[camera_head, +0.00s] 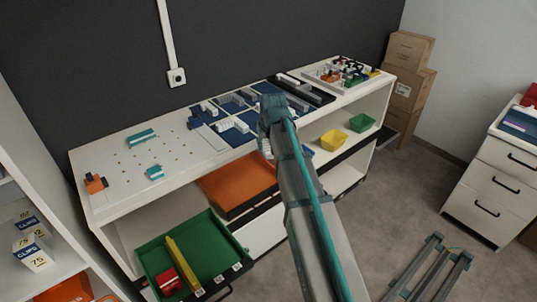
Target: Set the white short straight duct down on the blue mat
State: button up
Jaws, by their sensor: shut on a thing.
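My arm reaches up from the bottom to the shelf's top. My gripper (267,132) is at its end, over the front edge of the top near the right part of the blue mat, with its fingers largely hidden by my arm. It is shut on a small whitish ribbed piece (265,147), seemingly the white short straight duct, which shows only partly at the left side of my arm. The blue mat (232,136) lies on the white top, divided into squares by pale lines, with several grey and white duct pieces on it. I cannot tell the gap between the held piece and the mat.
A white pegboard (130,165) with teal parts lies left of the mat. A black tray (310,92) and a parts tray (335,75) lie right. Below are a green tray (185,250), an orange tray (235,190) and yellow (333,140) and green (361,123) bins.

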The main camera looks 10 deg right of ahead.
jog(key=w+r+n+p, duration=0.1)
jog(key=w+r+p, duration=0.45)
jog(key=w, duration=0.55)
notch_tip(320, 180, up, 3)
jog(key=n+y+p, duration=0.2)
jog(key=n+p, duration=0.1)
jog(key=n, duration=0.1)
send_over(254, 120)
jog(key=s, duration=0.2)
jog(key=shift+w+d+f+b, duration=0.15)
jog(key=shift+f+b, duration=0.2)
jog(key=shift+f, duration=0.65)
jog(key=shift+w+f+b, duration=0.1)
jog(key=shift+f+b, duration=0.25)
jog(key=shift+f, duration=0.65)
jog(key=shift+f, duration=0.15)
jog(key=shift+f+b, duration=1.35)
jog(key=shift+f, duration=1.6)
jog(key=o, duration=1)
jog(key=shift+o, duration=0.2)
jog(key=shift+r, duration=0.1)
